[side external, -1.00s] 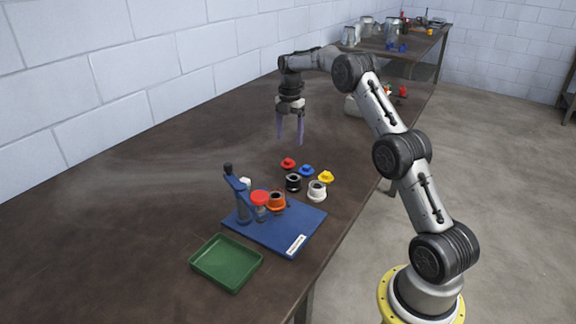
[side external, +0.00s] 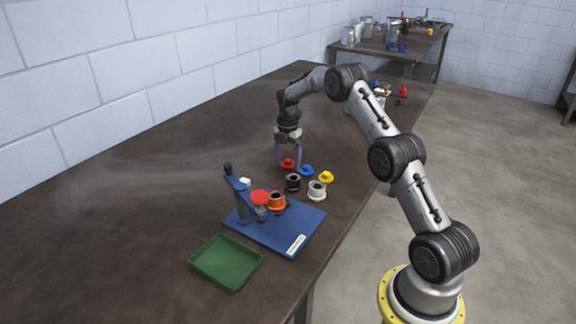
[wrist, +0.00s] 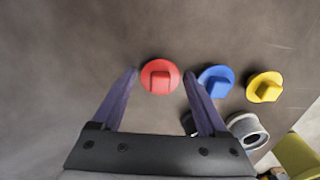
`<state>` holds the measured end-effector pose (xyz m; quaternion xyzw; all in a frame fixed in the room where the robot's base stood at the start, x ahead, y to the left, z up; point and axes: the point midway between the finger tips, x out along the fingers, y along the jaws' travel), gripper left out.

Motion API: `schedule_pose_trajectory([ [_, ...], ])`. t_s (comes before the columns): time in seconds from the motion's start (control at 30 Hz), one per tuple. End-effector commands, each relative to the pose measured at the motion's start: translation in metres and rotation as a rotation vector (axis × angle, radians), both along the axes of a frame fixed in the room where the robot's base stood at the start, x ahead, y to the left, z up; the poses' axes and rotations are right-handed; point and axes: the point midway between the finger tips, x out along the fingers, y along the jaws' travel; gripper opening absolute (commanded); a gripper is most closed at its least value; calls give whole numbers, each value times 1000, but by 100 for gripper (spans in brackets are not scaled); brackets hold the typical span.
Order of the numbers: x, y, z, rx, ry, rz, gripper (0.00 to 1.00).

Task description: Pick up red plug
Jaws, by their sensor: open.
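The red plug (side external: 288,162) sits on the brown table, leftmost in a row with a blue plug and a yellow plug. In the wrist view the red plug (wrist: 159,77) is a round disc with a raised grip tab. My gripper (side external: 288,164) is low over it, pointing down, with its purple fingers open. In the wrist view my gripper (wrist: 161,73) has one fingertip on each side of the red plug, with a gap on both sides. I cannot tell whether the fingertips touch the table.
The blue plug (wrist: 215,82) lies close beside my right fingertip, and the yellow plug (wrist: 264,87) is farther right. A black ring (side external: 293,183), a white ring (side external: 317,191), a blue board (side external: 290,232) and a green tray (side external: 226,285) stand nearer the camera. The table left of the red plug is clear.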

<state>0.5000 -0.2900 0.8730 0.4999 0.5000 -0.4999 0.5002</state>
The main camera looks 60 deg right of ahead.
Motion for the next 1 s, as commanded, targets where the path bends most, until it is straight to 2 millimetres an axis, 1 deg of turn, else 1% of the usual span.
schedule_pose_trajectory([
  [0.07,0,0,0,0,0,0,76],
  [0.1,0,0,0,0,0,0,69],
  [0.27,0,0,1,0,0,0,40],
  [0.4,0,0,1,0,0,0,15],
  [0.43,0,0,1,0,0,0,10],
  [0.47,0,0,1,0,0,0,7],
  [0.77,0,0,3,0,-1,0,6],
  [0.87,0,0,10,-1,-2,0,6],
  [1.0,1,-1,26,-2,-3,0,6],
])
